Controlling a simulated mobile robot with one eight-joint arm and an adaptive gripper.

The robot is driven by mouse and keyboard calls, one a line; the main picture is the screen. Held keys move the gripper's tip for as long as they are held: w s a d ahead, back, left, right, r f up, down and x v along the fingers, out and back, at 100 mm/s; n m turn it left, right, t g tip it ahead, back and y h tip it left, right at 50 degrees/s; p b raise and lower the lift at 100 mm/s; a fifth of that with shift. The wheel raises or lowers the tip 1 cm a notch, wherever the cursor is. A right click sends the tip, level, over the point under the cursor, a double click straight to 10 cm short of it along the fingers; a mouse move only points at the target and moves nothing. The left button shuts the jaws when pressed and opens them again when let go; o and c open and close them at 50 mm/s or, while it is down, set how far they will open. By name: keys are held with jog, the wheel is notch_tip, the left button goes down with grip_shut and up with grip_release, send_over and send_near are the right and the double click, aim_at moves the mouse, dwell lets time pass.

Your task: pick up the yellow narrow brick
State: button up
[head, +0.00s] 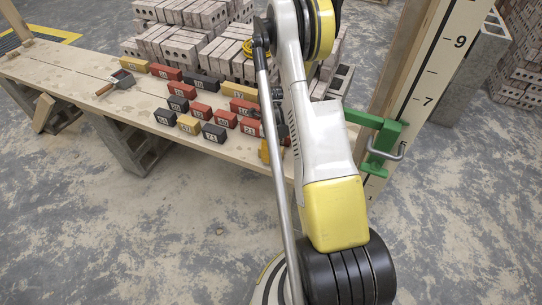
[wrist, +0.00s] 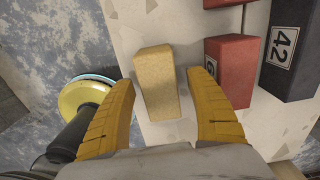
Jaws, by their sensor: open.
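A yellow narrow brick (wrist: 155,75) lies on the pale plank surface in the wrist view. My gripper (wrist: 160,88) is open, with one yellow finger on each side of this brick. Small gaps show between the fingers and the brick, so it is not clamped. In the head view my arm hides most of the gripper end, and I cannot make out this brick there. Other yellow bricks show in the head view, one at the back left (head: 134,64) and one in the front row (head: 189,125).
A red brick (wrist: 230,72) lies close to the right finger, with a dark brick numbered 42 (wrist: 290,45) beyond it. The plank's edge and floor lie to the left. In the head view, a trowel (head: 116,82) lies on the plank and a green clamp (head: 380,140) stands at right.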

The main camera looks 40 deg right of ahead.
jog(key=shift+f, duration=0.95)
jog(key=shift+r, duration=0.1)
jog(key=shift+c, duration=0.2)
grip_shut()
jog(key=shift+r, duration=0.1)
